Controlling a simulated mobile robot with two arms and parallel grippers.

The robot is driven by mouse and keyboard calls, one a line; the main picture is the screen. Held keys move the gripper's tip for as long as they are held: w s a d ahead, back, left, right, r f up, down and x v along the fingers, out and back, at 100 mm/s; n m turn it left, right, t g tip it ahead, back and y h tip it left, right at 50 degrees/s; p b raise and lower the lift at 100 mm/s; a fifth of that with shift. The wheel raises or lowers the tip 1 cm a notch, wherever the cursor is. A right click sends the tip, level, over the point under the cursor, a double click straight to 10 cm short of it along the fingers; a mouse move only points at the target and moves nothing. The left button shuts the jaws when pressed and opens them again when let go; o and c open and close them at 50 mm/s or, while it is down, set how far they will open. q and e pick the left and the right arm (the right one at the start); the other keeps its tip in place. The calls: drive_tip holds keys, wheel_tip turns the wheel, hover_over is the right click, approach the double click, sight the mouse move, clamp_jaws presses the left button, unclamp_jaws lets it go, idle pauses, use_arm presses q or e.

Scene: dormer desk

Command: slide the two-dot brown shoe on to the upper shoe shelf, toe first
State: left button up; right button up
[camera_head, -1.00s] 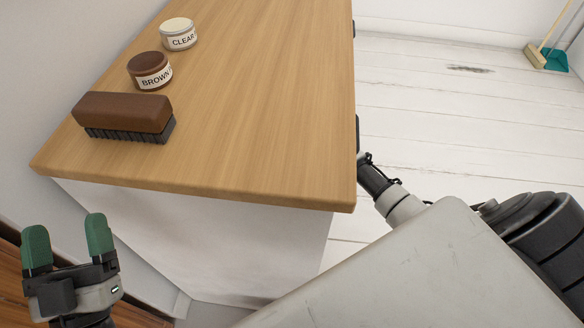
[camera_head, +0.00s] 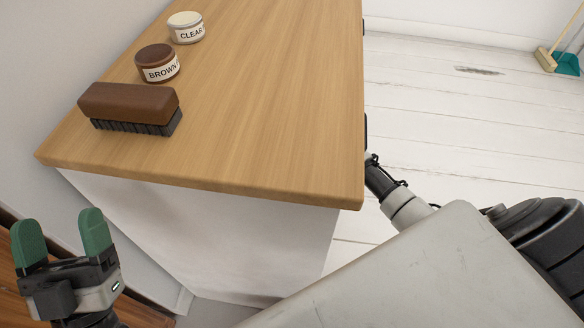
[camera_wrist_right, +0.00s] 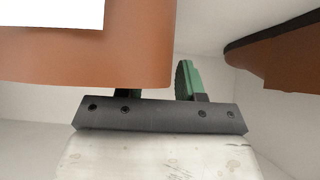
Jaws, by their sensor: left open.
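In the right wrist view a large smooth orange-brown thing (camera_wrist_right: 95,62) with a plain white patch fills the upper left. It may be part of a brown shoe, but no dots show. My right gripper (camera_wrist_right: 178,82) is just behind and beside it. One green finger shows at its right edge; the other is mostly hidden behind it, so I cannot tell whether the jaws hold it. A second brown thing with a dark edge (camera_wrist_right: 280,55) is at the upper right. My left gripper (camera_head: 60,238) is open and empty at the lower left of the head view.
A white cabinet (camera_head: 200,225) with a wooden top (camera_head: 265,110) stands ahead. On the top are a brush (camera_head: 130,105), a BROWN tin (camera_head: 157,64) and a CLEAR tin (camera_head: 186,28). A broom (camera_head: 547,58) and teal dustpan (camera_head: 566,64) are far right. White floor beside the cabinet is open.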

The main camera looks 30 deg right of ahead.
drive_tip(key=shift+s+d+r, duration=0.2)
drive_tip(key=shift+d+r, duration=0.05)
drive_tip(key=shift+r, duration=0.05)
drive_tip(key=p+v, duration=0.2)
drive_tip(key=v, duration=0.2)
drive_tip(key=shift+s+d+r, duration=0.2)
drive_tip(key=shift+r, duration=0.1)
drive_tip(key=p+v, duration=0.1)
drive_tip(key=v, duration=0.3)
drive_tip(key=shift+d+r, duration=0.1)
drive_tip(key=shift+d, duration=0.05)
use_arm(q)
wheel_tip(320, 180, down, 9)
drive_tip(key=w+g+y, duration=0.3)
drive_tip(key=g, duration=0.5)
drive_tip(key=shift+a+g, duration=0.4)
drive_tip(key=shift+a, duration=0.05)
use_arm(e)
drive_tip(key=shift+s+d+r, duration=0.2)
drive_tip(key=shift+r, duration=0.1)
use_arm(q)
drive_tip(key=shift+s+f, duration=0.1)
use_arm(e)
drive_tip(key=shift+s+d, duration=0.1)
